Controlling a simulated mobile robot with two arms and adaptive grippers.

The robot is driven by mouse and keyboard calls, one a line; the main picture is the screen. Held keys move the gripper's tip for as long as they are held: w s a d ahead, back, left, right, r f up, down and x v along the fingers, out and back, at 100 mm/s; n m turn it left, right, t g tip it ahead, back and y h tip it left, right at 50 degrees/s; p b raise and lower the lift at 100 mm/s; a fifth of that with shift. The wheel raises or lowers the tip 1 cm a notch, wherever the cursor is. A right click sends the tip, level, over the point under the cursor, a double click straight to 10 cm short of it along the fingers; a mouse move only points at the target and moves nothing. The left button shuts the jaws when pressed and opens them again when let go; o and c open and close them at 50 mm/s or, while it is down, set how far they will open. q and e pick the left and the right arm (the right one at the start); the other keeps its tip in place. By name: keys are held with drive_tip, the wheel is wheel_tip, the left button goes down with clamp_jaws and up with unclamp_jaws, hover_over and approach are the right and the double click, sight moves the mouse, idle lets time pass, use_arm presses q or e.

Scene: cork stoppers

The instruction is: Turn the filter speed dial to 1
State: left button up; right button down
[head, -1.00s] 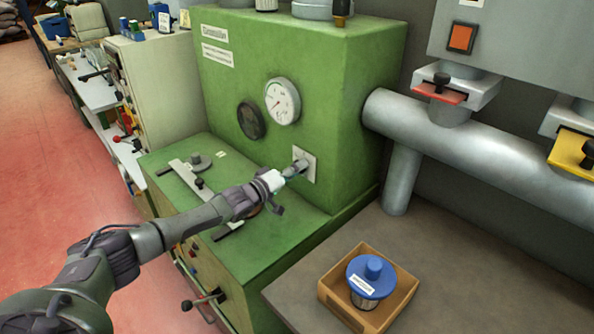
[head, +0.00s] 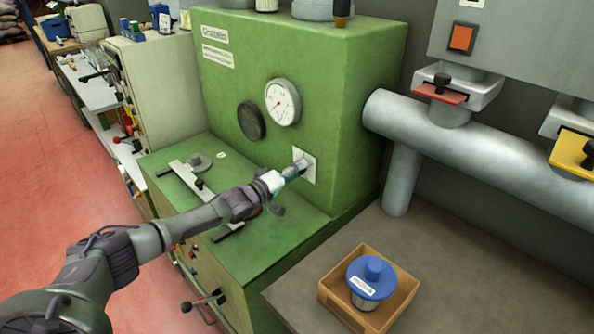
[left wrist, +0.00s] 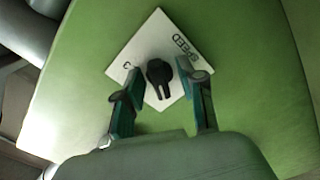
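The speed dial is a black knob (left wrist: 160,74) on a white square plate (left wrist: 138,48) fixed to the green machine's front. The plate also shows in the head view (head: 311,168). In the left wrist view the plate reads "SPEED" along one edge, and a mark like a 3 shows near its left corner. The knob's narrow end points down in that picture. My left gripper (left wrist: 162,80) is open, with one green-and-black finger on each side of the knob and a gap to it. In the head view the left gripper (head: 296,171) covers the knob. My right gripper is not in view.
A round gauge (head: 282,102) and a dark disc (head: 251,120) sit on the green machine (head: 350,100) above the dial. A wooden box (head: 400,306) with a blue-lidded container (head: 371,276) stands on the bench at lower right. Grey pipes (head: 470,145) run at right.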

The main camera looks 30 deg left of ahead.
use_arm(q)
drive_tip(key=v, duration=1.2)
idle(0.3)
